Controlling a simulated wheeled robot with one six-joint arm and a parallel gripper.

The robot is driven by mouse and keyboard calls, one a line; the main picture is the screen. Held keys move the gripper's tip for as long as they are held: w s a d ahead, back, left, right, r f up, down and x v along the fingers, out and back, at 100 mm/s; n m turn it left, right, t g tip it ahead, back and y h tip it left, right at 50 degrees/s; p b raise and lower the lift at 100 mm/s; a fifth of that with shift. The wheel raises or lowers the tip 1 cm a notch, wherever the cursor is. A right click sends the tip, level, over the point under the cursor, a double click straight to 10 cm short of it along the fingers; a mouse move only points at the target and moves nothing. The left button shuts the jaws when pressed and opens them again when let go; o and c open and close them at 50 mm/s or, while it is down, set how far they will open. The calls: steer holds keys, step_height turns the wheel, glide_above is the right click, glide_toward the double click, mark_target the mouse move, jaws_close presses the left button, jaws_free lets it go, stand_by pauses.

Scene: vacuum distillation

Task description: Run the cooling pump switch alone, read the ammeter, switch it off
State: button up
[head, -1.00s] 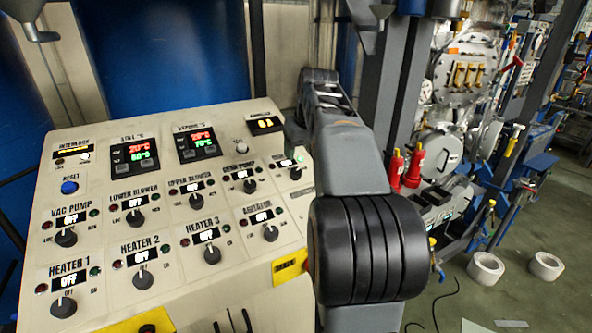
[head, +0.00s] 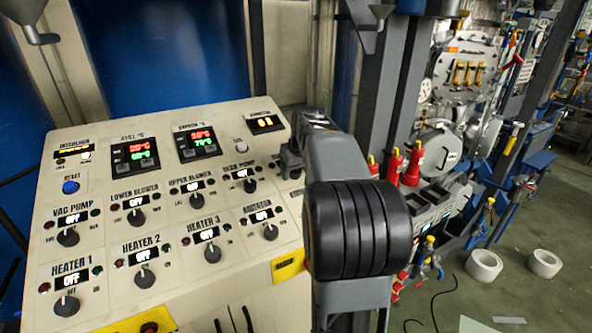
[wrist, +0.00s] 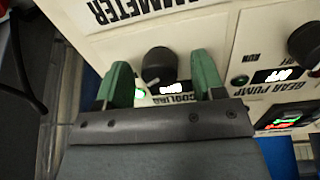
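The cooling pump switch, a black knob (wrist: 158,66), is in the wrist view under a partly covered COOLING label. Its pale pointer mark is at the knob's lower left there. A lit green lamp (wrist: 139,94) shows beside one finger, and the small display is too washed out to read. My gripper (wrist: 165,78) is open, its green fingers on either side of the knob with gaps. In the head view my arm hides this switch. The ammeter (head: 266,123) at the panel's upper right shows short yellow digits, too small to read surely.
Several other knobs showing OFF fill the sloping panel (head: 100,235), with a blue reset button (head: 71,186) at left. Red bottles (head: 413,165) stand right of my arm.

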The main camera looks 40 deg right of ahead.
steer(key=c, duration=0.9)
steer(key=shift+n, duration=0.3)
steer(key=n+b, duration=0.2)
steer(key=n, duration=0.3)
steer(key=shift+f, duration=0.1)
steer(key=n+b, duration=0.2)
steer(key=n, duration=0.4)
stand_by(0.4)
steer(key=o, duration=0.9)
steer(key=shift+r, duration=0.2)
